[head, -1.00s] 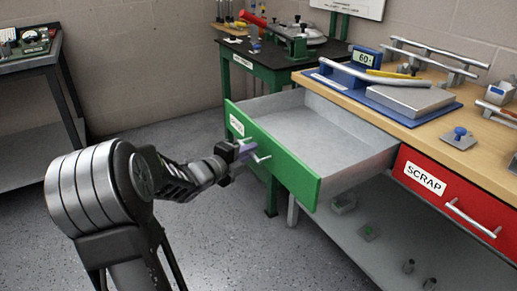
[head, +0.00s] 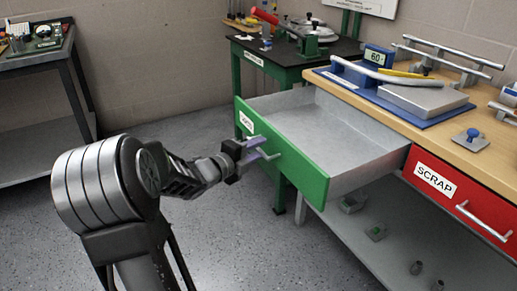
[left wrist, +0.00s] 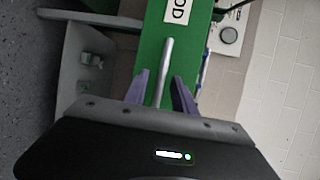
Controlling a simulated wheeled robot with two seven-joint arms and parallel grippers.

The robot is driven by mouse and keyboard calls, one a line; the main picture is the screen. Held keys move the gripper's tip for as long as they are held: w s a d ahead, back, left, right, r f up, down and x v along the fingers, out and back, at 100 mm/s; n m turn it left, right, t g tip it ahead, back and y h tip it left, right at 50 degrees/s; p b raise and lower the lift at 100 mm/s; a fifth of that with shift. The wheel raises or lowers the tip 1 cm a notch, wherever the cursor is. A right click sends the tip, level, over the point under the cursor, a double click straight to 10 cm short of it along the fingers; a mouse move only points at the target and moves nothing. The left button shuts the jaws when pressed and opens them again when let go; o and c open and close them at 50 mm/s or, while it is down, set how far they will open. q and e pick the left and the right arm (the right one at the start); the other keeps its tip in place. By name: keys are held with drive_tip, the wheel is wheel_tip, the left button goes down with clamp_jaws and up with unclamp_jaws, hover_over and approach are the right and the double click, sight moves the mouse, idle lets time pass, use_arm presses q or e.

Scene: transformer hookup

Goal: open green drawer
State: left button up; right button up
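The green drawer (head: 300,168) stands pulled out from under the wooden bench, its grey inside empty. Its front carries a white label and a silver bar handle (left wrist: 166,68). My left gripper (head: 258,154) is at the handle, in front of the drawer. In the left wrist view its two purple fingers (left wrist: 160,92) stand apart on either side of the bar, with a gap showing on both sides. The label partly shows there above the handle. My right gripper is not in view.
A red drawer (head: 460,196) marked SCRAP is shut at the right. The wooden bench top (head: 463,150) holds a blue meter unit and metal parts. A grey lower shelf (head: 390,250) lies below. The floor in front of the green drawer is clear.

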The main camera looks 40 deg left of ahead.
use_arm(q)
drive_tip(key=s+r+p, duration=0.1)
drive_tip(key=s, duration=0.5)
drive_tip(key=shift+s+d, duration=0.4)
drive_tip(key=shift+r, duration=0.1)
